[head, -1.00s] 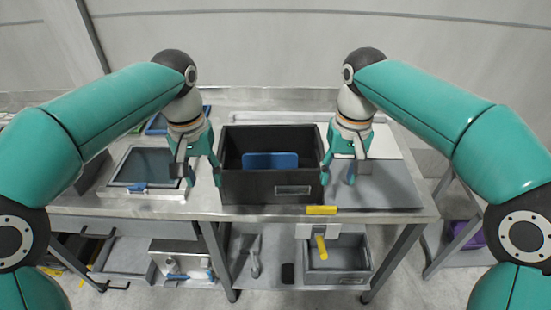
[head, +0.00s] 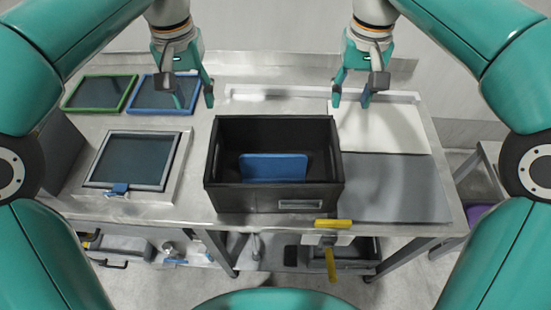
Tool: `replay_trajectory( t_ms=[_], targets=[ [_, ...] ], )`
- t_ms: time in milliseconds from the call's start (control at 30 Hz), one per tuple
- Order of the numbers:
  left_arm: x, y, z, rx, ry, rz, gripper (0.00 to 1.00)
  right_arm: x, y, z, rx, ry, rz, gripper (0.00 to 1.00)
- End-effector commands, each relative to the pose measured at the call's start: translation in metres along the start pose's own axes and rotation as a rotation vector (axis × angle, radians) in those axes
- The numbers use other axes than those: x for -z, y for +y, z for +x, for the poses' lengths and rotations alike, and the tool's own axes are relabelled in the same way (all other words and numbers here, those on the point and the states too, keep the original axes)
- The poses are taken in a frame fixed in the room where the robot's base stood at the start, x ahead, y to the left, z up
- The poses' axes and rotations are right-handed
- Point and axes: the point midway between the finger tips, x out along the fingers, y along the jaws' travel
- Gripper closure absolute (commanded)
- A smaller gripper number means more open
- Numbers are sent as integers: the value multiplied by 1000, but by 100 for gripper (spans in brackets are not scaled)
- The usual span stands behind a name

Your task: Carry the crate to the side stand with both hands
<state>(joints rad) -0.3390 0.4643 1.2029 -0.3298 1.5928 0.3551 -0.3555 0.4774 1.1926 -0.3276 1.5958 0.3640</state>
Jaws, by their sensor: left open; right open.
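The black crate (head: 240,198) stands upright on the metal table (head: 190,209), with a blue panel (head: 275,168) inside and a pale label plate on its front. My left gripper (head: 193,98) is open and empty, above and behind the crate's left back corner. My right gripper (head: 351,97) is open and empty, above and behind the crate's right back corner. Both are apart from the crate. I cannot tell for sure which surface is the side stand; part of a separate stand (head: 490,160) shows at the right edge.
Left of the crate lies a framed screen unit (head: 133,160), with a green-framed tray (head: 100,93) and a blue-framed tray (head: 164,94) behind it. A grey mat (head: 390,188) and white board (head: 378,126) lie right. A yellow-handled tool (head: 331,262) hangs at the front edge.

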Motion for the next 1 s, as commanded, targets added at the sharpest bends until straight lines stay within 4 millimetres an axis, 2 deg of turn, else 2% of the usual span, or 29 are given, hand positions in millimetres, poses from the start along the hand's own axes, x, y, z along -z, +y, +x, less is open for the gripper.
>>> replay_trajectory(
  t_ms=[267, 467, 667, 1000],
  targets=[
    [2, 2, 2, 0, -2, 6, 54, 0, 3, 2, 0, -1, 6, 54],
    [1, 2, 16, 2, -4, 6, 54, 0, 3, 16, -2, -5, 6, 54],
    [1, 2, 49, 2, -5, 7, 54, -1, 3, 49, -2, -5, 6, 54],
    [0, 2, 117, 1, -6, 6, 54, -1, 3, 117, -1, -6, 6, 54]
  ],
)
